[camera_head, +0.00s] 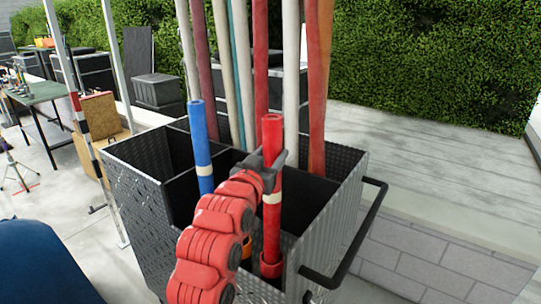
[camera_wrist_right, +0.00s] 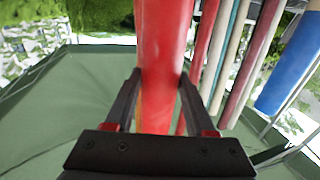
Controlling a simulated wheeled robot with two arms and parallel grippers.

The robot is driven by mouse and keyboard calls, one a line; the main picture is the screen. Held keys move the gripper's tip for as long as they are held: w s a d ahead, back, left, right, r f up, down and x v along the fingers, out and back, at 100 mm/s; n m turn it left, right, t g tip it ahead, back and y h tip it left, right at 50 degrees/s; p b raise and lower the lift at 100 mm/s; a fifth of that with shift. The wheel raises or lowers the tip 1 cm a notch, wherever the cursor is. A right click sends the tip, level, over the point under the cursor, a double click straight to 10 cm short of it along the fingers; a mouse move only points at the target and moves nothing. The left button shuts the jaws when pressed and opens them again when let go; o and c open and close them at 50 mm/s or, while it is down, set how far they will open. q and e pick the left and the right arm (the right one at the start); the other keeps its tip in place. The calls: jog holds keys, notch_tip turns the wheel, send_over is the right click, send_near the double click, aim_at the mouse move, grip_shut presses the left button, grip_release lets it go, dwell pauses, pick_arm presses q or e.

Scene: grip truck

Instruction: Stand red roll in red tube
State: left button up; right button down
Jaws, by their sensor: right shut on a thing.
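The red roll (camera_head: 272,215), with a pale band around it, stands close to upright in the front part of the dark metal cart (camera_head: 330,235). My right gripper (camera_head: 270,160) is shut on its upper part. In the right wrist view the red roll (camera_wrist_right: 163,45) runs between the two fingers of the gripper (camera_wrist_right: 160,85). The red tube (camera_head: 271,266) shows as a short red ring at the roll's lower end. The roll's foot appears to be within that ring, but how deep is hidden. My left gripper is not in view.
A blue roll (camera_head: 200,140) stands left of the red one in the cart. Several tall rolls (camera_head: 318,80) rise behind it. An orange ring (camera_head: 246,246) is partly hidden by my right arm. A black handle (camera_head: 372,220) juts out at the cart's right.

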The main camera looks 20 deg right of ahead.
jog(key=shift+f+b, duration=0.3)
jog(key=shift+b, duration=0.2)
dwell(0.3)
jog(key=shift+c, duration=0.8)
grip_release()
